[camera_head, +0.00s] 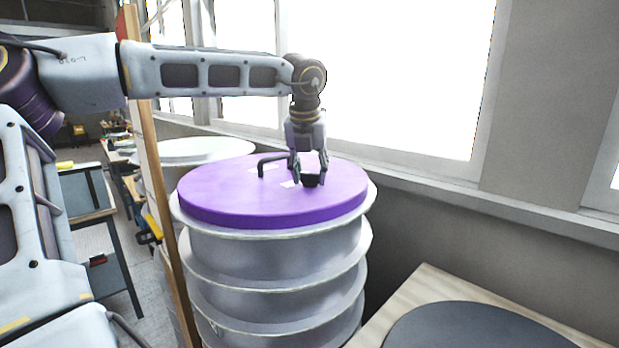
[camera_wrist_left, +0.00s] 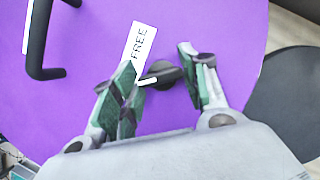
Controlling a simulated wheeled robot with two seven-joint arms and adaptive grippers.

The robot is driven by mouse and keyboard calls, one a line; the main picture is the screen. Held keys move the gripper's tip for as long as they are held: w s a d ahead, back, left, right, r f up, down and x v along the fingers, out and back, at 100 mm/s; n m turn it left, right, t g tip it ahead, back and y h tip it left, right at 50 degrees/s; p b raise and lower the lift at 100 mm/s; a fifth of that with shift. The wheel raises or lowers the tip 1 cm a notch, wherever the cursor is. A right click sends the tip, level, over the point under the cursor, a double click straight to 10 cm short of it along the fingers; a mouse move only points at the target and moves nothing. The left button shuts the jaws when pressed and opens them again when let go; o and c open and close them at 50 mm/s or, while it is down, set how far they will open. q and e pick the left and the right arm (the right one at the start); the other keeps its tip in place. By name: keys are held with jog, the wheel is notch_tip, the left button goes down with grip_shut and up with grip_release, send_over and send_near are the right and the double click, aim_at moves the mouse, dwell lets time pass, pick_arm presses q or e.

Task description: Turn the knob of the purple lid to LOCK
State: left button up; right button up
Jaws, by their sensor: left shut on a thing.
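The purple lid (camera_head: 225,196) lies flat on top of a stack of grey ringed moulds; it fills much of the left wrist view (camera_wrist_left: 85,110). Its small black knob (camera_head: 313,181) shows in the left wrist view (camera_wrist_left: 164,73) with a white mark at its left end, close to the lower end of a white label reading FREE (camera_wrist_left: 140,42). My left gripper (camera_head: 305,178) points down with one finger on each side of the knob, shut on it. A LOCK label cannot be read. My right gripper is not in view.
A black bar handle (camera_head: 262,169) stands up from the lid left of the knob. The grey mould stack (camera_head: 275,255) stands beside a wooden post (camera_head: 160,200). A wooden table (camera_head: 430,285) with a dark round disc (camera_head: 470,330) is at lower right, windows behind.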

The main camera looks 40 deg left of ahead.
pick_arm(q)
jog(key=shift+n+y, duration=0.3)
jog(key=shift+n, duration=0.2)
jog(key=o, duration=1)
jog(key=shift+o, duration=0.2)
jog(key=v, duration=1.2)
dwell(0.4)
